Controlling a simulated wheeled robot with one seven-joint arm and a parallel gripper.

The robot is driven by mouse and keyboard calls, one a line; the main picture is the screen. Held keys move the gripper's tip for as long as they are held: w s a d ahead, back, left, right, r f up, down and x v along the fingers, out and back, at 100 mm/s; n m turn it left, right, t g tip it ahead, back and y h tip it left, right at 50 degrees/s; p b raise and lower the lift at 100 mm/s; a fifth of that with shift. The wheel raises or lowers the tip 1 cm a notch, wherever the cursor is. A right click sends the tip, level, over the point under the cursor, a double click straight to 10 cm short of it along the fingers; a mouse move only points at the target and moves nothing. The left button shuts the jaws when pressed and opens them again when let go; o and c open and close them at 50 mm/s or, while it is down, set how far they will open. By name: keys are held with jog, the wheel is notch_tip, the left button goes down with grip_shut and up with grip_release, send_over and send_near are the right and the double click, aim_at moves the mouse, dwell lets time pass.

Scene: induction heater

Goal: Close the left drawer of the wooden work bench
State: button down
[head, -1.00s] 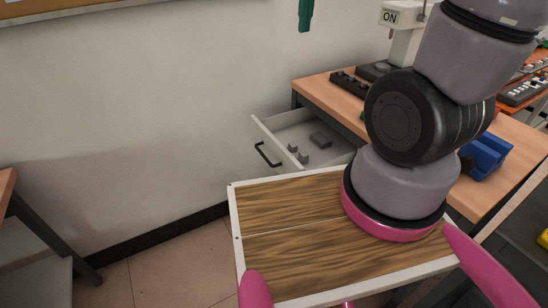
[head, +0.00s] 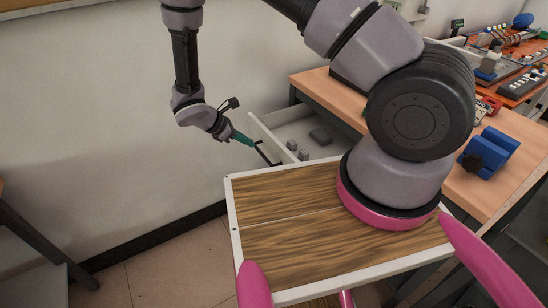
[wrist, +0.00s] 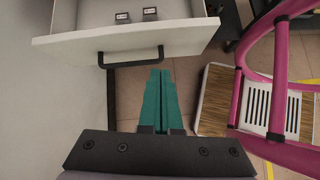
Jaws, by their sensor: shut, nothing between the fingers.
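The open drawer (head: 285,127) juts out to the left from under the wooden work bench (head: 320,85), with small grey blocks inside. Its white front (wrist: 190,38) carries a black bar handle (wrist: 108,60). My gripper (head: 253,144) has teal fingers, which are shut and empty. In the head view the fingertips are close to the drawer front, by the handle. In the wrist view my gripper (wrist: 160,72) points at the drawer front, its tips by the right end of the handle. I cannot tell whether they touch it.
A blue vise (head: 490,152) and other equipment stand on the bench. The wall (head: 90,120) runs behind the drawer. Another table with dark legs (head: 40,235) is at the far left. The floor (head: 165,265) between is clear.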

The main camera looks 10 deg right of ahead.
notch_tip(320, 180, down, 4)
jog(key=s+f+n, duration=0.1)
jog(key=n, duration=0.1)
send_near(282, 161)
jog(key=shift+t, duration=0.4)
jog(key=f, duration=0.1)
jog(key=d+f, duration=0.1)
jog(key=f, duration=0.1)
jog(key=d+f, duration=0.1)
jog(key=f, duration=0.1)
jog(key=shift+w+d, duration=0.15)
jog(key=shift+w, duration=0.05)
jog(key=shift+w+d, duration=0.25)
jog(key=shift+d, duration=0.4)
jog(key=shift+d, duration=0.1)
